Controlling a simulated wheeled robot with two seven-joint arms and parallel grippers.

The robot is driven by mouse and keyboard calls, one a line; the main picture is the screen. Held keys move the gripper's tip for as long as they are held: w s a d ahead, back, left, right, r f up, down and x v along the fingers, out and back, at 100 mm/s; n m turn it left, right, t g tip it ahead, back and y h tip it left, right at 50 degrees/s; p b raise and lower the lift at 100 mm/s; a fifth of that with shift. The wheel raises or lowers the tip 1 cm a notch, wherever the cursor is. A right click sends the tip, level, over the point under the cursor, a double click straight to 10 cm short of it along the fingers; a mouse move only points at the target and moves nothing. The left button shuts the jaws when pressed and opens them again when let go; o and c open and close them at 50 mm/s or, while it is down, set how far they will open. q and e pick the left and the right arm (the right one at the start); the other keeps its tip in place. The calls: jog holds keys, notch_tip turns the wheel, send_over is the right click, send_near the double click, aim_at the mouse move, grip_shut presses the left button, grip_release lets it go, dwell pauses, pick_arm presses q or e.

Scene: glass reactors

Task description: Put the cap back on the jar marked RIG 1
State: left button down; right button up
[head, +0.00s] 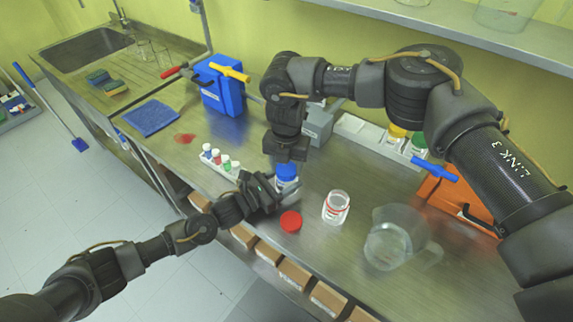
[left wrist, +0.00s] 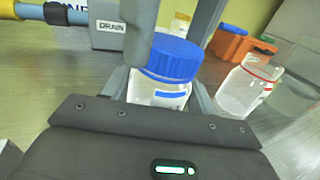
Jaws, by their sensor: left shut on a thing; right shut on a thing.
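A clear jar with a blue band (left wrist: 158,95) stands upright on the bench, and its blue cap (left wrist: 173,57) sits on its mouth. The blue cap also shows in the head view (head: 287,170). My left gripper (head: 280,187) is shut around the jar's body from the left. My right gripper (head: 287,160) points down from above and is shut on the blue cap. An open clear jar with red bands (head: 336,208) stands to the right, and a red cap (head: 291,221) lies on the bench beside it. No RIG marking is readable on either jar.
A glass beaker (head: 387,247) stands at the right, near an orange box (head: 460,200). A rack of small capped vials (head: 218,165) is at the left.

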jog(key=o, duration=1.1)
jog(key=shift+c, duration=0.2)
jog(key=shift+r, duration=2.3)
jog(key=shift+c, duration=0.4)
notch_tip(320, 180, up, 2)
jog(key=n, duration=0.3)
jog(key=shift+w+r, duration=0.1)
jog(key=shift+r, duration=0.1)
jog(key=shift+r+n, duration=0.55)
jog(key=shift+n, duration=0.35)
jog(key=shift+f, duration=0.1)
